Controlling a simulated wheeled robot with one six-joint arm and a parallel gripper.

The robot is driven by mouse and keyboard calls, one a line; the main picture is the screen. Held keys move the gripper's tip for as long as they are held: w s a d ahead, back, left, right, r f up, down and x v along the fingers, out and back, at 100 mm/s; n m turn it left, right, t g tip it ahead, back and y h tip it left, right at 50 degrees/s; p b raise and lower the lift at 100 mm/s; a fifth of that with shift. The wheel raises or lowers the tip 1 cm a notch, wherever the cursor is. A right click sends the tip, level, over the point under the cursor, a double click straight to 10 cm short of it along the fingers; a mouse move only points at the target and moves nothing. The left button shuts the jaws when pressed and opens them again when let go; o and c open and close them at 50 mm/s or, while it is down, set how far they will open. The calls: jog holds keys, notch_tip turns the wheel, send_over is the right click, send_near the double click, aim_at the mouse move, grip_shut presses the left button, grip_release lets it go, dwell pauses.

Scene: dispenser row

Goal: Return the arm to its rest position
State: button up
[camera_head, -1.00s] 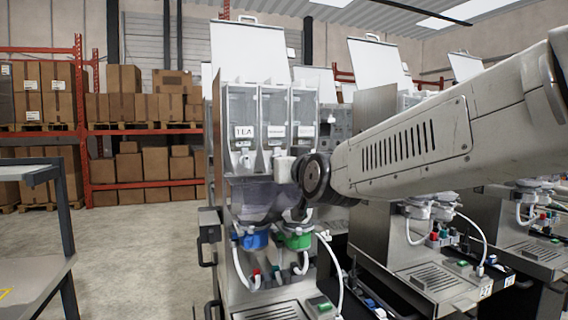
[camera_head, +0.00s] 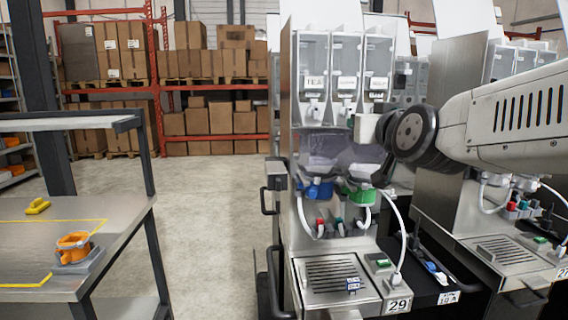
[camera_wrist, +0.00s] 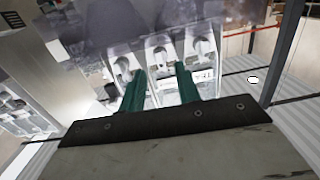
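My arm (camera_head: 520,115) reaches in from the right in the head view, its dark round wrist joint (camera_head: 412,135) in front of the right side of the dispenser machine (camera_head: 340,235). My gripper's fingers cannot be made out in that view. In the wrist view my gripper (camera_wrist: 161,75) shows two green fingers held apart, with nothing between them. Beyond them are the machine's clear canisters with white spouts and a label, seen upside down. Whether the fingers touch the machine cannot be told.
The machine holds a blue-collared funnel (camera_head: 318,190) and a green-collared funnel (camera_head: 360,196), with white hoses. More machines stand at right. At left a metal table (camera_head: 110,235) carries an orange ring-shaped part (camera_head: 74,246) and a yellow piece (camera_head: 38,206). Open floor (camera_head: 205,220) lies between.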

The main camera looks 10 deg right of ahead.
jog(key=s+a+f+n+g+y, duration=0.1)
jog(key=s+f+g, duration=0.3)
jog(key=f, duration=0.3)
jog(key=s+a+f+g, duration=0.1)
jog(key=s+f+g, duration=0.35)
jog(key=f, duration=0.25)
jog(key=s+d+f+g, duration=0.2)
jog(key=s+f+g, duration=0.2)
jog(key=s, duration=0.6)
jog(key=s+d+f+m+g+h, duration=0.1)
jog(key=s+d+f+g, duration=0.2)
jog(key=s, duration=0.8)
jog(key=shift+s+f+g, duration=0.2)
jog(key=shift+f+g, duration=0.15)
jog(key=shift+f, duration=0.35)
